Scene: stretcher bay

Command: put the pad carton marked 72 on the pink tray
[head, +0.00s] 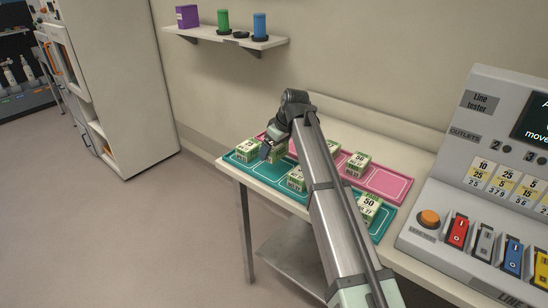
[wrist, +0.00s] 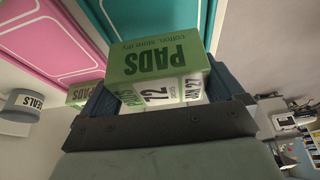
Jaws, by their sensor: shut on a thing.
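My gripper (head: 268,148) is over the left end of the trays in the head view, its tip partly hiding a green and white carton. In the wrist view my gripper (wrist: 160,100) is shut on a green and white pad carton (wrist: 165,58). Its label shows JAN 27 and a number that looks like 72, though the first digit is hard to read. The pink tray (head: 398,190) lies along the back of the table; it also shows at upper left in the wrist view (wrist: 45,45). I cannot tell how high the held carton is.
A teal tray (head: 236,159) lies in front of the pink one. Similar cartons stand at its left (head: 246,149), middle (head: 296,179) and right (head: 369,205). A carton marked 50 (head: 357,164) stands on the pink tray. The line tester (head: 460,180) stands at right.

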